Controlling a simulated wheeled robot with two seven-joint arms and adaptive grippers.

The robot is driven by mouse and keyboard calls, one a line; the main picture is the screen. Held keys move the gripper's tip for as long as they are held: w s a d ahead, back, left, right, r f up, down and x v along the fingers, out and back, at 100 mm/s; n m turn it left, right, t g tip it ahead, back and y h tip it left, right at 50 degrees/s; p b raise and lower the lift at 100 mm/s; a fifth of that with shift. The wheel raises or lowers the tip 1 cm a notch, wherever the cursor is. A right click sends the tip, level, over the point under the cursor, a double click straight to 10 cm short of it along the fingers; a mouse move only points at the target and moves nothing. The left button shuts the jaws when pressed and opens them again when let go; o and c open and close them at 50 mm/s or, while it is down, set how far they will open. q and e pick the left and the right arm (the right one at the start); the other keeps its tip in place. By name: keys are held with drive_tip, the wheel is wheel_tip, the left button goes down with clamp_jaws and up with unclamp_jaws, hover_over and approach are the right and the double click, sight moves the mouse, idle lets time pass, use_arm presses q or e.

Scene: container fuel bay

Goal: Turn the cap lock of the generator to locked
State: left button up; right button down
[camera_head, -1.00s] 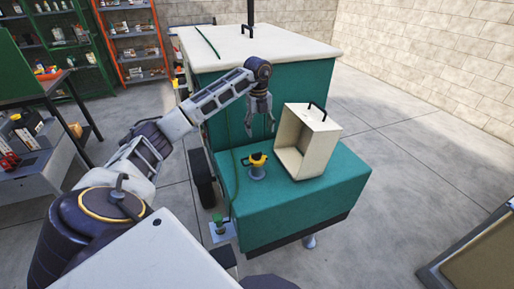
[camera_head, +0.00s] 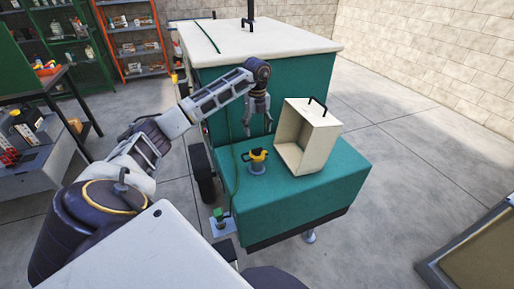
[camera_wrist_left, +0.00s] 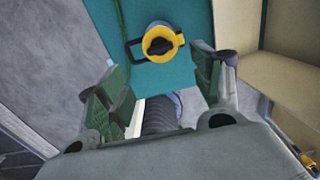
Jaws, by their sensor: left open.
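The generator (camera_head: 290,95) has a teal body and a pale top. On its lower teal ledge (camera_head: 300,205) stands a short grey neck with a yellow cap (camera_head: 257,154). In the left wrist view the yellow cap (camera_wrist_left: 160,42) shows a dark lock piece in its middle and a dark handle at its left. My left gripper (camera_head: 258,127) is open and empty, pointing down above the cap and apart from it. In the wrist view its two green-padded fingers (camera_wrist_left: 164,78) are spread, with the cap beyond their tips. My right gripper is out of view.
An open beige box-like cover (camera_head: 311,135) with a black handle stands on the ledge just right of the cap. A green hose (camera_head: 237,170) runs down the ledge's left side. Shelves (camera_head: 132,35) and a workbench (camera_head: 45,150) stand at the left.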

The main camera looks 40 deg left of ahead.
use_arm(q)
hover_over(257, 151)
drive_tip(key=f, duration=0.5)
drive_tip(key=shift+w+a+f, duration=0.2)
drive_tip(key=shift+f, duration=0.1)
wheel_tip(257, 151, down, 5)
drive_tip(key=shift+r+p, duration=0.2)
drive_tip(key=shift+p, duration=0.15)
drive_tip(key=shift+f, duration=0.4)
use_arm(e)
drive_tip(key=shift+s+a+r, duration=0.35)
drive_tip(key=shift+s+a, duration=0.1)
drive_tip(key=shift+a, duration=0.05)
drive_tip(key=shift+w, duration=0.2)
use_arm(q)
drive_tip(key=shift+c, duration=0.6)
drive_tip(key=c, duration=0.9)
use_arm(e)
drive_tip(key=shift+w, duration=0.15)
